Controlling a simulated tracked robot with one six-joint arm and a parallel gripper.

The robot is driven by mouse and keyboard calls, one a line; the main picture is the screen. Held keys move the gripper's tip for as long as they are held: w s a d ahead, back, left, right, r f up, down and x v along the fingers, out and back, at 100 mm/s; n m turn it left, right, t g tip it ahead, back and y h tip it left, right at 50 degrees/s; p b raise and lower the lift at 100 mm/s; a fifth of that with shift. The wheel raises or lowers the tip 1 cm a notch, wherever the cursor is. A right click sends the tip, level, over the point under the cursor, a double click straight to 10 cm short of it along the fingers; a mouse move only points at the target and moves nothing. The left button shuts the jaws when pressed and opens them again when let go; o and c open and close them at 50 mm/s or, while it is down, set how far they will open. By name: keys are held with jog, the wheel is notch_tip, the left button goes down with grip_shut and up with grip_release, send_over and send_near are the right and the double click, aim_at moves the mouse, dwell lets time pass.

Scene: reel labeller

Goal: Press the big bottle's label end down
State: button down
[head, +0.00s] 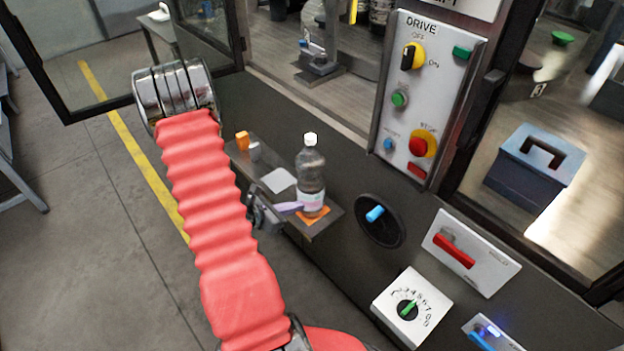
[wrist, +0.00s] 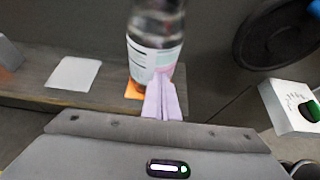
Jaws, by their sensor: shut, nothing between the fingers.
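The big bottle (head: 311,166) is clear with a white cap and stands upright on an orange mat (head: 325,212) at the shelf's near end. Its pale label (head: 313,201) wraps the lower body; in the wrist view the label (wrist: 145,56) is white with a pinkish part at the right. My gripper (head: 298,206) has lilac fingers, shut and empty. In the wrist view the fingertips (wrist: 161,78) are at the lower right of the label and hide part of it. I cannot tell whether they touch it, nor whether a label end stands off.
The narrow shelf (head: 328,226) also holds a white card (head: 278,180), a small grey cylinder (head: 255,151) and an orange block (head: 242,141). A black disc with a blue knob (head: 376,214) is on the machine panel right of the bottle. The drive panel (head: 418,110) is above it.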

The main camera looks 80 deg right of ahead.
jog(key=shift+s+a, duration=0.2)
jog(key=shift+s, duration=0.1)
dwell(0.6)
dwell(0.5)
jog(key=w+a, duration=0.4)
jog(key=shift+a, duration=0.3)
dwell(0.8)
dwell(0.8)
